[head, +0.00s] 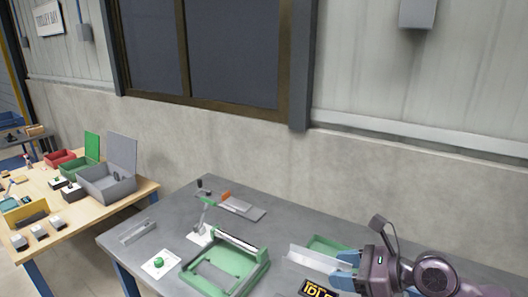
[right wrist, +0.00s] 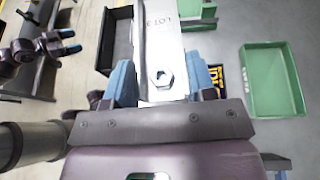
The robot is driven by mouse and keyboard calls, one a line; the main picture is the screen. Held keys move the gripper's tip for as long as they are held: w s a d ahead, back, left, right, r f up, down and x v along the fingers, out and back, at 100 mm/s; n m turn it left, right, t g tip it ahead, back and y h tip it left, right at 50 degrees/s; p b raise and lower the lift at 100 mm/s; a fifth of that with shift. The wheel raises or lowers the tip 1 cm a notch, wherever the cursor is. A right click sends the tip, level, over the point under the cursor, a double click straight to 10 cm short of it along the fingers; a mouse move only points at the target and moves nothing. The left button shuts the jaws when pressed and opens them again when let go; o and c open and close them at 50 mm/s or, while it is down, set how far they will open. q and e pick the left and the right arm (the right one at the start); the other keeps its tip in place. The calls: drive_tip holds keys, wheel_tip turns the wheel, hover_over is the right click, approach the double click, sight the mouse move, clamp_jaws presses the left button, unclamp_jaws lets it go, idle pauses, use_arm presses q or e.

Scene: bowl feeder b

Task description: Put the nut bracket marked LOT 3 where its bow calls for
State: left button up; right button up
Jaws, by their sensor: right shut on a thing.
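My right gripper (head: 346,269) is shut on a pale metal nut bracket (head: 312,257), held over the right part of the grey table. In the right wrist view the bracket (right wrist: 165,45) lies between my blue fingers (right wrist: 160,85). The bracket's far end is cut off by the top edge of that view. My left gripper (right wrist: 70,41) shows at the left of the right wrist view, its blue fingertips apart and nothing seen between them. No bow is clearly identifiable.
A green frame fixture (head: 225,270) stands on the grey table (head: 130,240), left of the bracket. A green tray (right wrist: 293,82) looks empty. A dark sign (head: 318,289) reads IDLE. A white card with a green button (head: 159,262) lies left. A wooden table (head: 70,222) holds open bins.

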use_arm(q)
drive_tip(key=shift+w+f+b, duration=0.4)
drive_tip(key=shift+f+b, duration=0.25)
drive_tip(key=shift+b, duration=0.35)
drive_tip(key=c, duration=0.6)
drive_tip(key=shift+a, duration=0.2)
use_arm(e)
wheel_tip(320, 180, down, 8)
drive_tip(key=s+d+m+t+h, duration=0.2)
drive_tip(key=m+t+h, duration=0.3)
drive_tip(key=m, duration=0.1)
drive_tip(key=shift+d+r, duration=0.2)
drive_tip(key=shift+d, duration=0.2)
